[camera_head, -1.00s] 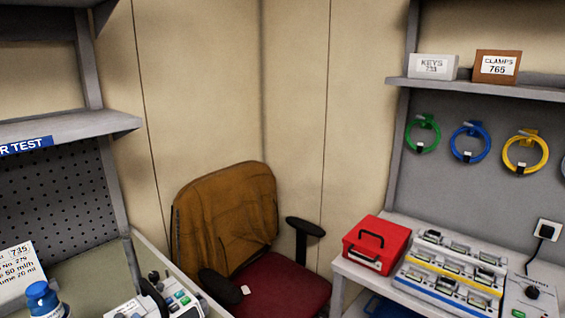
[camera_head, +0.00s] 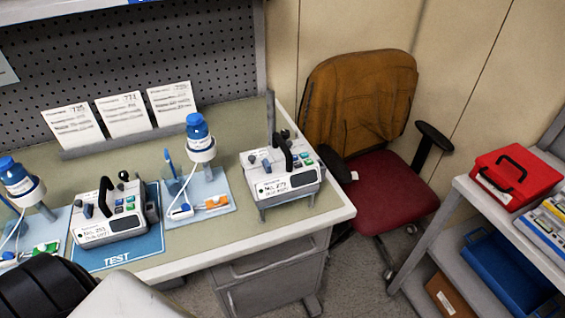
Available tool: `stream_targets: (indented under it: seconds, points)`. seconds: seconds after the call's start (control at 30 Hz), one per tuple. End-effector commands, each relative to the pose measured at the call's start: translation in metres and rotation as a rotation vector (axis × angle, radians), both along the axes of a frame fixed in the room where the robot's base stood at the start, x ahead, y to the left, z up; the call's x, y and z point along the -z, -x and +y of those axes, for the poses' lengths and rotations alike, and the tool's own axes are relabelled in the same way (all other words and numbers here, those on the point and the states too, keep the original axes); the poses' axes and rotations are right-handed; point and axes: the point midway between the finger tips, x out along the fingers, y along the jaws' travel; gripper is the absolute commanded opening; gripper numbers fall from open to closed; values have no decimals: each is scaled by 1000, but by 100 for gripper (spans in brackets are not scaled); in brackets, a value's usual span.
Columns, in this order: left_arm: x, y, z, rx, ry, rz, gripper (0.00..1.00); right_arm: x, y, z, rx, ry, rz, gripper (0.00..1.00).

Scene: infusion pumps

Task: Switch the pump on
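One infusion pump (camera_head: 108,212), pale with a dark carry handle and small coloured buttons, stands on the blue TEST mat (camera_head: 118,258) on the bench. A second, similar pump (camera_head: 283,175) stands on short legs at the bench's right corner, its label seeming to read No. 279. I cannot tell whether either is on. Both of my grippers are out of view. A black and white part at the bottom left may be my own arm.
Blue-capped bottles (camera_head: 198,135) stand in holders on pale trays (camera_head: 208,203). Three cards (camera_head: 123,113) lean at the back of the bench. An office chair (camera_head: 362,130) is right of the bench. A red box (camera_head: 508,178) sits on the right-hand shelf unit.

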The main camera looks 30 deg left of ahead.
Motion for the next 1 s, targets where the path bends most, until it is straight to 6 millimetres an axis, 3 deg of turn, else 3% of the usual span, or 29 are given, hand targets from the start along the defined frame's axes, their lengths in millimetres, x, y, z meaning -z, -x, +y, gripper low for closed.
stream_targets:
  seconds: [0.4,0.43,0.67,1.0]
  points:
    - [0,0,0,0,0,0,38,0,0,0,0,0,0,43]
    - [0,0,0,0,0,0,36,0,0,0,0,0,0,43]
    - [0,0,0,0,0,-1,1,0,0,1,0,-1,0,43]
    - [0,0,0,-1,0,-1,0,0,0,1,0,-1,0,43]
